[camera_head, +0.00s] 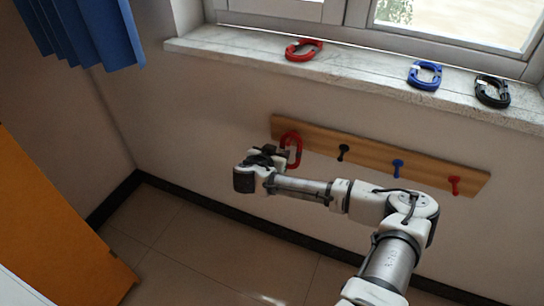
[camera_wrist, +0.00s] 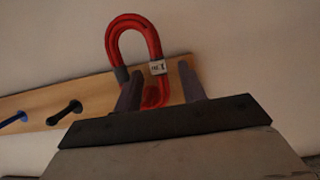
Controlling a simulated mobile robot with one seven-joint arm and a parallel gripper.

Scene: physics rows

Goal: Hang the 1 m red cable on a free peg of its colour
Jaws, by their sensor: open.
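A red cable coil (camera_head: 291,147) with a white tag is at the left end of the wooden peg board, its loop reaching below the board. In the wrist view the coil (camera_wrist: 112,42) lies up against the board, its lower part between my fingers. Whether a peg passes through it is hidden. My gripper (camera_head: 278,153) is open around that part of the coil; its fingers (camera_wrist: 160,82) show apart in the wrist view. Another red coil (camera_head: 304,49) lies on the window sill. A red peg (camera_head: 454,185) at the board's right end is bare.
The board (camera_head: 370,158) also has a bare black peg (camera_head: 344,152) and a bare blue peg (camera_head: 398,168). A blue coil (camera_head: 425,74) and a black coil (camera_head: 492,91) lie on the sill (camera_head: 354,73). An orange panel (camera_head: 50,210) stands at left.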

